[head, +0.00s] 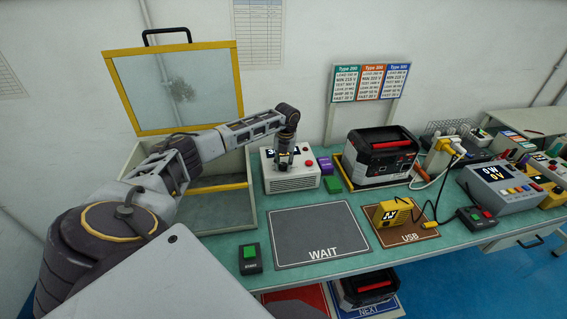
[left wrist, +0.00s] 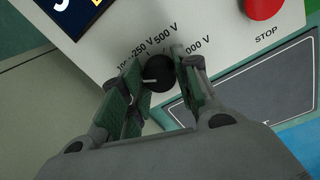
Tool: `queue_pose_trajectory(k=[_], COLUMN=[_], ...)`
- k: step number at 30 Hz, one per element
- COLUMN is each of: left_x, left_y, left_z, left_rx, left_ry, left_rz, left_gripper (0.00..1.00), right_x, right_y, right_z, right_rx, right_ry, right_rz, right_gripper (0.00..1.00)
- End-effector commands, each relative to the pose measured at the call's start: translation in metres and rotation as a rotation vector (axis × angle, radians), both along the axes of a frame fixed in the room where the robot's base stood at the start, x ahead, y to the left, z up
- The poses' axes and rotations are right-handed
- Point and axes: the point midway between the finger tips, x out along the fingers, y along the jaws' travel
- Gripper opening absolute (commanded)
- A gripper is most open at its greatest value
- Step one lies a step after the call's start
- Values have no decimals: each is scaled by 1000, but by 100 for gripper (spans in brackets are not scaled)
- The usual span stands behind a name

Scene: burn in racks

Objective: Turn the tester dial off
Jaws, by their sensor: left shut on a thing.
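The white tester (head: 291,181) stands on the green bench at the back, beside the open box. The left wrist view shows its black dial (left wrist: 158,72), with a pale pointer line and voltage labels such as 250 V and 500 V around it. My left gripper (left wrist: 158,80) is shut on the dial, one finger on each side. In the head view, my left gripper (head: 283,163) reaches down over the tester's front and hides the dial. The pointer line points left in the wrist picture. I cannot read an off mark. My right gripper is not in view.
A red STOP button (head: 309,163) sits on the tester, close to the gripper. A yellow-framed lid (head: 178,88) stands open at the left. A black power station (head: 381,155) stands right of the tester. The grey WAIT mat (head: 322,232) is clear.

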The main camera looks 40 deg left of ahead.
Motion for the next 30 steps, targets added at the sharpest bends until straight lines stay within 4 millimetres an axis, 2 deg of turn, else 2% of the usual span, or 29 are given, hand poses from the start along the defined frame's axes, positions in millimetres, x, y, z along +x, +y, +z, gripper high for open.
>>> queue_pose_trajectory(k=[15, 21, 30], left_x=[1, 1, 1], left_y=[1, 1, 1], left_z=[2, 2, 2], left_rx=[-1, -1, 0], left_ry=[-2, -2, -3], left_rz=[404, 500, 553], left_gripper=[7, 7, 8], right_x=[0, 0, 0], right_y=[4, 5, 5], right_z=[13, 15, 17], right_rx=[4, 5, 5], right_ry=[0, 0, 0], right_rz=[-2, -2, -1], right_gripper=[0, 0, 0])
